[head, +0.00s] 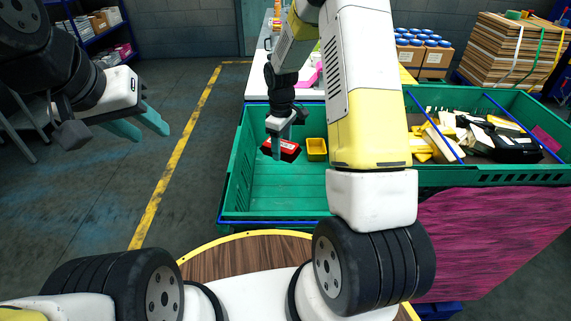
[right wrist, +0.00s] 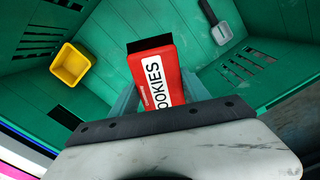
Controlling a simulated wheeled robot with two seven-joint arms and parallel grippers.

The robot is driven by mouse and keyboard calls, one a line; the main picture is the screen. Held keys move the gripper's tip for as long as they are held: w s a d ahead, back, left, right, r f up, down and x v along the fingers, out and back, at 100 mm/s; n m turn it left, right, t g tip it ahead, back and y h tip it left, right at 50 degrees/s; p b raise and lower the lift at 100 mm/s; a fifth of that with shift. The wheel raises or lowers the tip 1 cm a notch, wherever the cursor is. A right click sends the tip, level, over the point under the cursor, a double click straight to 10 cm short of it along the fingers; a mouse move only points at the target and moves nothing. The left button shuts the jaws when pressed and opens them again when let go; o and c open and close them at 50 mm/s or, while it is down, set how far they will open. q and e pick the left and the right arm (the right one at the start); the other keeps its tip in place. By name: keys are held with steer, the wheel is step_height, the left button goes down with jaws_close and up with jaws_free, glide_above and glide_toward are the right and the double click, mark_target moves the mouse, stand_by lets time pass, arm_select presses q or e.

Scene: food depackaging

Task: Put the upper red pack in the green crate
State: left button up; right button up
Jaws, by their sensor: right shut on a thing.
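A red pack (head: 285,146) with a black end hangs in my right gripper (head: 278,148), over the inside of the green crate (head: 234,180). The lower part of the pack is hidden by the gripper body. I cannot tell how far it is above the crate floor. My left gripper (head: 138,124) is open and empty, well left of the crate.
A yellow tub (head: 317,149) is in the crate right of the pack. A grey item (right wrist: 222,32) shows in the right wrist view. Another green crate (head: 470,176) at right holds many packs. A white table (head: 258,78) and stacked cartons (head: 515,50) stand behind. The crate's front floor is clear.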

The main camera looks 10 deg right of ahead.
step_height(320, 180, down, 6)
steer(key=s+a+n, duration=0.1)
steer(key=a+n, duration=0.1)
steer(key=n, duration=0.3)
glide_above(277, 191)
steer(key=shift+n, duration=0.3)
step_height(277, 191, down, 5)
steer(key=shift+d+f, duration=0.1)
steer(key=shift+f, duration=2.2)
steer(key=shift+f, duration=0.1)
steer(key=o, duration=1.6)
steer(key=shift+c, duration=0.2)
